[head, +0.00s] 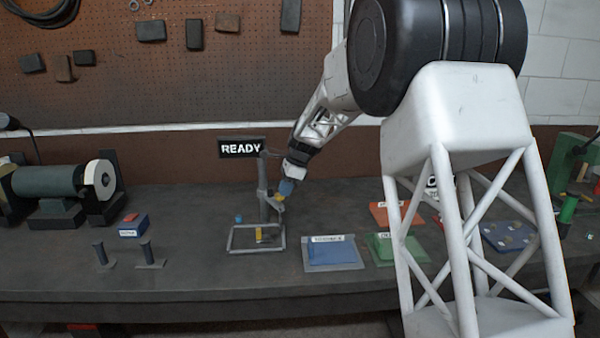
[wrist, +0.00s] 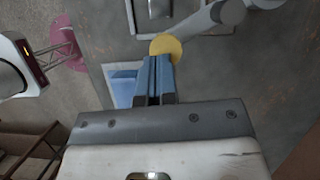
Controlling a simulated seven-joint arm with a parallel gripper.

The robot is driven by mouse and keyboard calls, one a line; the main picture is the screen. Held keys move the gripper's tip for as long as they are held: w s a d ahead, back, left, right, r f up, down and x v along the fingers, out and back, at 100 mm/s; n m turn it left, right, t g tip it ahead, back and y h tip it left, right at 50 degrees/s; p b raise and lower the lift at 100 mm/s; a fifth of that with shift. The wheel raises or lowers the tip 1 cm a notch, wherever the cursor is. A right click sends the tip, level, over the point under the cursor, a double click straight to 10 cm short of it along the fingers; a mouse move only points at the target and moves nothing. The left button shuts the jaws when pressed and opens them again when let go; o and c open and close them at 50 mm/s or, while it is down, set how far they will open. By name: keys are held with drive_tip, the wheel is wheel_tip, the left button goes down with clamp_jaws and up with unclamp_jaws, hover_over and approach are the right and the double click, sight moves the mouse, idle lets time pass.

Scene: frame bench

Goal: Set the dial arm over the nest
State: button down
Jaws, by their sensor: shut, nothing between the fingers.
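A grey post stand (head: 263,207) rises from a pale rectangular frame (head: 231,243) on the bench. In the wrist view, a grey bar (wrist: 200,20) comes in from the upper right, with a round yellow piece (wrist: 166,45) near its end; this looks like the dial arm. My gripper (head: 285,188) has blue fingers and is beside the post, at the yellow piece. In the wrist view its fingers (wrist: 158,62) are together and overlap the yellow piece's lower edge; I cannot tell whether they touch. A small yellow block (head: 258,234) stands inside the frame, perhaps at the nest.
A blue tray (head: 332,265) lies just right of the frame, with green (head: 383,262) and orange (head: 380,218) trays beyond. Two short pegs (head: 148,253) and a blue box (head: 132,230) stand left. A READY sign (head: 241,148) is behind. A grinder (head: 60,185) is far left.

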drive_tip(key=shift+s+a+m+t, duration=0.15)
drive_tip(key=shift+s+a+m, duration=0.25)
drive_tip(key=shift+a, duration=0.35)
drive_tip(key=shift+s+a+m+t, duration=0.25)
drive_tip(key=shift+a+m, duration=0.2)
drive_tip(key=shift+a, duration=0.3)
drive_tip(key=shift+s+a+m+t, duration=0.1)
drive_tip(key=shift+s+a+m, duration=0.3)
drive_tip(key=shift+a, duration=0.35)
drive_tip(key=d+r, duration=0.7)
drive_tip(key=r, duration=0.2)
drive_tip(key=shift+s+d+r, duration=0.15)
drive_tip(key=shift+s+d, duration=0.15)
drive_tip(key=shift+s, duration=0.1)
drive_tip(key=shift+s, duration=0.1)
